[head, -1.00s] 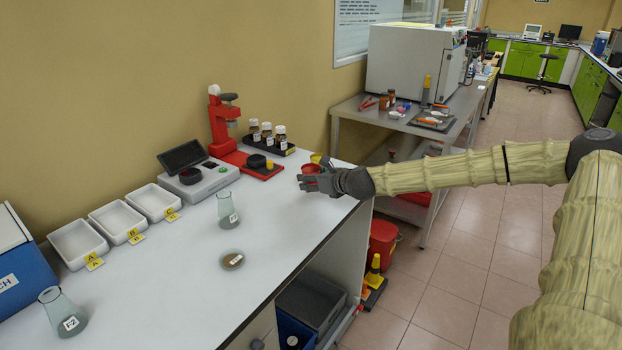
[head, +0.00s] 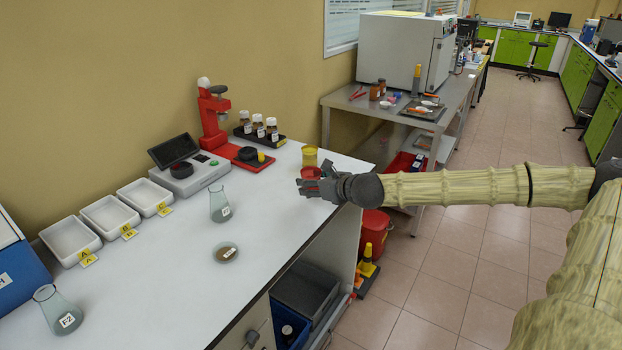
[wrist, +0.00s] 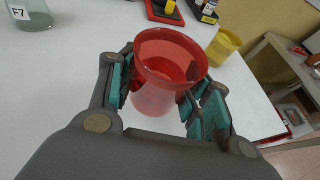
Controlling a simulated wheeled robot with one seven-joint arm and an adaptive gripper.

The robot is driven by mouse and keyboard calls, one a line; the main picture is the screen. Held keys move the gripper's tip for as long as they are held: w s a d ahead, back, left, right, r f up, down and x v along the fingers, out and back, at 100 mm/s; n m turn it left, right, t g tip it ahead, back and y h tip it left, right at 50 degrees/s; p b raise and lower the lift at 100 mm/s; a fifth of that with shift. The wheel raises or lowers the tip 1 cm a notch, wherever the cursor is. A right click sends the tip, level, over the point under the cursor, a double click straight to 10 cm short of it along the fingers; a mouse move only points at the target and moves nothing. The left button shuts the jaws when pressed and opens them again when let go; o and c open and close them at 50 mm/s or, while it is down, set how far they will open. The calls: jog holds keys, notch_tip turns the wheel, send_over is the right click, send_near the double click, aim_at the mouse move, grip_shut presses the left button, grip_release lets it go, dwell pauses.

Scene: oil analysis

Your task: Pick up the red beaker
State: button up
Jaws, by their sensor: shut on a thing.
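The red beaker (wrist: 168,68) is a see-through red cup in the wrist view. In the head view the red beaker (head: 311,173) shows small at the tip of my gripper (head: 314,182), near the right edge of the white bench. The fingers hide part of it there. I cannot tell whether its base touches the bench top.
A yellow beaker (head: 309,156) stands just behind the red one; it also shows in the wrist view (wrist: 223,46). A red stand (head: 214,120), a bottle rack (head: 259,136), a flask (head: 220,204) and a dish (head: 226,253) are on the bench (head: 180,270). The front middle is clear.

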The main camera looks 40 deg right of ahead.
jog(key=shift+s+a+r+p, duration=0.1)
jog(key=shift+s+a+p, duration=0.1)
jog(key=shift+s+p, duration=0.35)
jog(key=shift+s+a+r+p, duration=0.15)
jog(key=shift+s+p, duration=0.1)
jog(key=shift+s, duration=0.65)
jog(key=shift+s+a+p, duration=0.2)
jog(key=shift+s+p, duration=0.2)
jog(key=shift+s, duration=0.3)
